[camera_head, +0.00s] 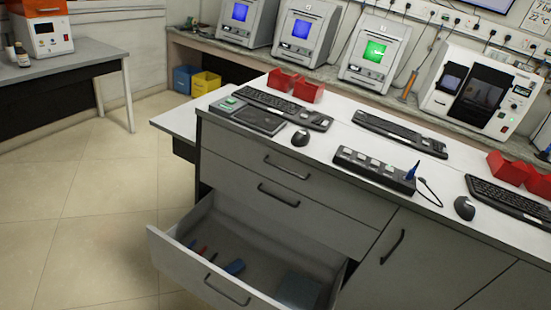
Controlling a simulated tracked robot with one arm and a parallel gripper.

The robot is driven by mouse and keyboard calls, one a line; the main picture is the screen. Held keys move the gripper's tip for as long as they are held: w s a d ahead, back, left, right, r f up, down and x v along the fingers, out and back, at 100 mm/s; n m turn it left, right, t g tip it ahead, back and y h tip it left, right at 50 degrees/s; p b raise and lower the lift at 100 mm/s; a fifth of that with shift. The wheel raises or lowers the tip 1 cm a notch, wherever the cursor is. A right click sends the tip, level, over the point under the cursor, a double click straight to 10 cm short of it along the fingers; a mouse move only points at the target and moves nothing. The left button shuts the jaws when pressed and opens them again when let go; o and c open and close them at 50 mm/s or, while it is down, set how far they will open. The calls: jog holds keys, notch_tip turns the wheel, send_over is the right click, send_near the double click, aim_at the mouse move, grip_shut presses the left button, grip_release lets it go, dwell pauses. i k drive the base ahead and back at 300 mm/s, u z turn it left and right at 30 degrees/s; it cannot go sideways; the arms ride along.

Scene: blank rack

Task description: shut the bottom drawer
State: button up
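The bottom drawer (170,255) of the grey cabinet is pulled well out, with a dark bar handle (227,291) on its front panel. A few small blue and red items (235,267) lie inside it, along with a dark flat piece (298,290) at its right end. Two drawers above it, the top drawer (235,155) and the middle drawer (330,222), are closed. My gripper does not show in the view.
A cabinet door (400,265) right of the drawers is closed. The white worktop (335,137) carries keyboards, mice and a power strip (374,168). Open tiled floor (80,220) lies to the left. A side table (70,70) stands at upper left, machines along the back.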

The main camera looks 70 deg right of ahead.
aim_at(267, 248)
jog(key=k, duration=1.45)
jog(key=z, duration=0.9)
jog(key=i, duration=1)
jog(key=u, duration=0.05)
